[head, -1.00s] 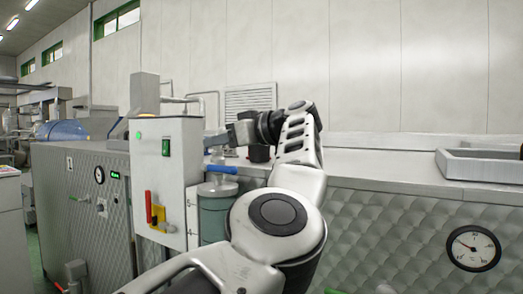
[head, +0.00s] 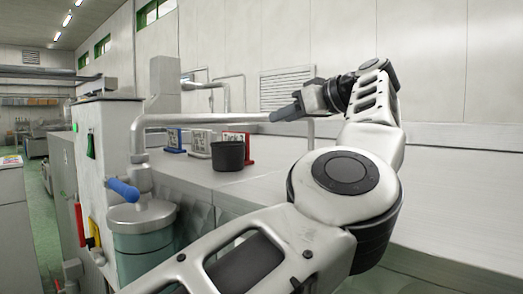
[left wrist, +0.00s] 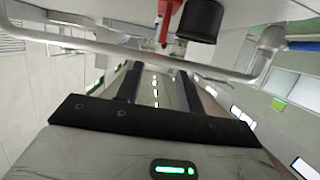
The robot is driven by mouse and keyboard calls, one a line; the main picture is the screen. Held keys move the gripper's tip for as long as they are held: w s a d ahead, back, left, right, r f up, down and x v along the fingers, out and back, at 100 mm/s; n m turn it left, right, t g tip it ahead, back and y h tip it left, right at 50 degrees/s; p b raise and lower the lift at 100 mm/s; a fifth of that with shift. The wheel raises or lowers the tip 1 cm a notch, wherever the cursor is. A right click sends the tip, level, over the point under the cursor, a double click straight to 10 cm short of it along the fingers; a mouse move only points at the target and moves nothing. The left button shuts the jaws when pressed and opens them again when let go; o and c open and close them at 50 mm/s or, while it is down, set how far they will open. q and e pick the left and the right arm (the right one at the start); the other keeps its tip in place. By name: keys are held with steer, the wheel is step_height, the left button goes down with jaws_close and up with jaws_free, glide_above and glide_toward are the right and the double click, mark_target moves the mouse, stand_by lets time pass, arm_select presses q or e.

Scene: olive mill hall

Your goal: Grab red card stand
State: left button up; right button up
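The red card stand (head: 249,154) stands on the light counter in the head view, its card partly hidden by a dark pot (head: 228,156) in front of it. A red part of it shows at the top of the left wrist view (left wrist: 164,22), beside the dark pot (left wrist: 200,18). My left gripper (head: 276,116) is above and to the right of the red stand in the head view, apart from it. In the left wrist view its two fingers (left wrist: 157,78) are spread with nothing between them. My right gripper is not in view.
A white card stand (head: 201,145) and a blue card stand (head: 174,141) stand left of the pot. A metal pipe (head: 210,119) runs across above the stands. The counter right of the red stand looks clear.

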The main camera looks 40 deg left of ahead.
arm_select(q)
glide_toward(239, 134)
steer(key=x, duration=0.4)
steer(key=shift+w+a+r, duration=0.1)
steer(key=shift+a+r, duration=0.1)
steer(key=shift+a, duration=0.25)
steer(key=shift+w+f+p+x, duration=0.1)
steer(key=shift+p+x, duration=0.45)
steer(key=shift+x, duration=0.9)
steer(key=shift+w+f+p+x, duration=0.1)
steer(key=shift+p+x, duration=0.4)
steer(key=shift+x, duration=1)
steer(key=shift+d, duration=0.15)
jaws_close()
